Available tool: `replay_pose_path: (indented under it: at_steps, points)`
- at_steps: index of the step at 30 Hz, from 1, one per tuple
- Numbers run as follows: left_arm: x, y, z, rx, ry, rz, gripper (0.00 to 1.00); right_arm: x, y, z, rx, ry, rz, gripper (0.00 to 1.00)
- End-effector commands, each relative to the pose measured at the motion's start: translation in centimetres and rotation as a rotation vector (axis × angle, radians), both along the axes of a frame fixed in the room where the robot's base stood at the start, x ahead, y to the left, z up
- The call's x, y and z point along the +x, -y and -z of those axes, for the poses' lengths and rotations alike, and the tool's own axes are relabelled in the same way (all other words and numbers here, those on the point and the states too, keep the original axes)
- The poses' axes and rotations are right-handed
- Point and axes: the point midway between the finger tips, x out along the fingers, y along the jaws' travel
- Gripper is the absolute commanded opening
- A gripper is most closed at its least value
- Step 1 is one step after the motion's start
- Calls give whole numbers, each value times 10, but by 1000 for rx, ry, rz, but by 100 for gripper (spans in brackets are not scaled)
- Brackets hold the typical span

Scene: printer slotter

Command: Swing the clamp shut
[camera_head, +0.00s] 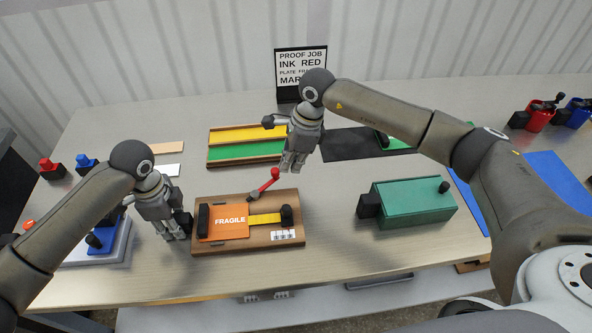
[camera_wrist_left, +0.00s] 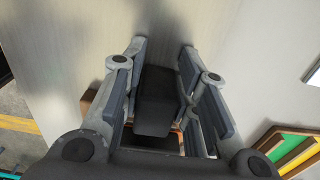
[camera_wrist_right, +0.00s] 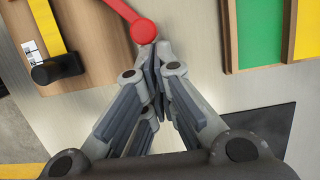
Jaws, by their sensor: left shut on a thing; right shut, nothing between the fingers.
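The clamp is a red lever (camera_head: 266,182) on a dark pivot at the back edge of a wooden board (camera_head: 205,246). The lever points up and to the right, away from an orange plate marked FRAGILE (camera_head: 229,221). My right gripper (camera_head: 290,168) is shut and empty beside the lever's red knob; the knob also shows at its fingertips in the right wrist view (camera_wrist_right: 143,31). I cannot tell if they touch. My left gripper (camera_head: 178,234) is shut on a black block (camera_wrist_left: 155,98) at the board's left end; the fingers partly hide it.
A green box with a black knob (camera_head: 412,203) stands right of the board. A tray with yellow and green strips (camera_head: 247,159) lies behind it. A sign (camera_head: 301,70) stands at the back. Blue and red stamp-like items (camera_head: 84,161) are at left. Bare table lies between board and green box.

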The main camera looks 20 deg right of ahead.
Motion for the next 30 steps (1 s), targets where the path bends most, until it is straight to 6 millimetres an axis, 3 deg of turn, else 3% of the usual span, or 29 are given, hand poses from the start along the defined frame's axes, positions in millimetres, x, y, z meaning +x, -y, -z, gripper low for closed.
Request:
replay_pose_path:
  at_steps: [12, 30]
  points:
    - [0, 2, 0, -3, 0, 3, 0, 32, -17, -1, 2, 0, -328, 0]
    - [1, 2, -1, -5, 3, -1, 0, 18, -24, 1, 6, -3, -335, 0]
